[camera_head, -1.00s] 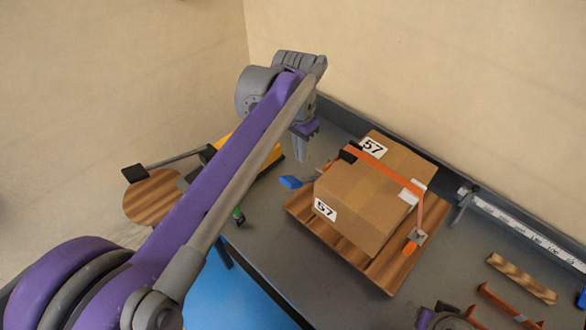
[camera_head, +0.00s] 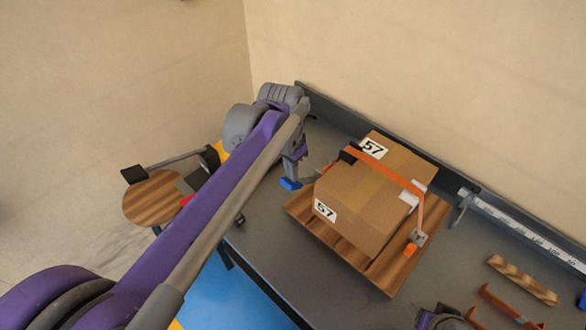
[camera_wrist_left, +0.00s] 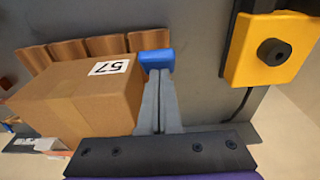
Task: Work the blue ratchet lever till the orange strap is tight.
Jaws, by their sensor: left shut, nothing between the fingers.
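The blue ratchet lever end (camera_head: 289,184) sticks out left of a cardboard box (camera_head: 372,190) marked 57. It also shows in the left wrist view (camera_wrist_left: 156,57). The orange strap (camera_head: 388,172) crosses the box top from a black ratchet part (camera_head: 350,153) and runs down the right side to a metal buckle (camera_head: 418,238). I cannot tell how tight it is. My left gripper (camera_head: 292,178) is shut and empty, its fingertips right at the blue end, touching or nearly so. Its fingers (camera_wrist_left: 160,73) point at that end in the wrist view. My right gripper's fingers are not visible.
The box stands on a slatted wooden pallet (camera_head: 384,281) on the grey bench (camera_head: 275,262). A yellow box with a black knob (camera_wrist_left: 272,52) is nearby. A ruler rail (camera_head: 530,233), a wooden strip (camera_head: 521,278) and an orange bracket (camera_head: 507,305) lie to the right.

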